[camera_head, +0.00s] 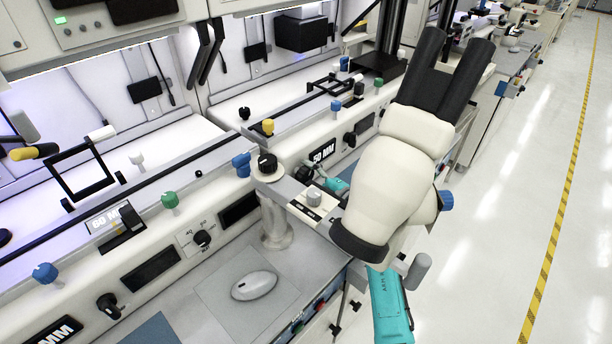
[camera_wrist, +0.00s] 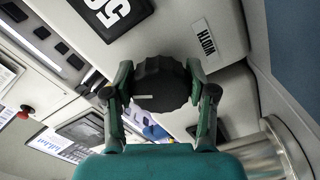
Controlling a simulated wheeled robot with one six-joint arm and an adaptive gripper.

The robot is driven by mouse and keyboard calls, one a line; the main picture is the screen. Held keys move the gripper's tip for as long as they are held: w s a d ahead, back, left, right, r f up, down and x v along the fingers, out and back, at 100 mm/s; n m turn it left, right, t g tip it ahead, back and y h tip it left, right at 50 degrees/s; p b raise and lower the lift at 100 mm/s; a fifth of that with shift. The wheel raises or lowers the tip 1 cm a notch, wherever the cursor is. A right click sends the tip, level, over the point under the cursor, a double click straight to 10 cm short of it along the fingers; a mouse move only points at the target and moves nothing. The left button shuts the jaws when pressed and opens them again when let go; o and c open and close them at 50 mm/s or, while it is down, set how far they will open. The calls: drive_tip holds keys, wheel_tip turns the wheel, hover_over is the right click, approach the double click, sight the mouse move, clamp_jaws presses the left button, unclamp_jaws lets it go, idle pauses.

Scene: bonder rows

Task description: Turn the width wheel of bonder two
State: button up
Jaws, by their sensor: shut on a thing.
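The width wheel (camera_wrist: 163,72) is a black ribbed knob with a white pointer line, in the middle of the wrist view.
The cream microscope (camera_head: 385,185) with black eyepieces stands close above my teal arm. A white mouse (camera_head: 254,285) lies on the bench beside the microscope's post. The aisle floor (camera_head: 500,220) at right is clear.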

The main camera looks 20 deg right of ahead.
drive_tip(key=o, duration=1.2)
drive_tip(key=v, duration=1.2)
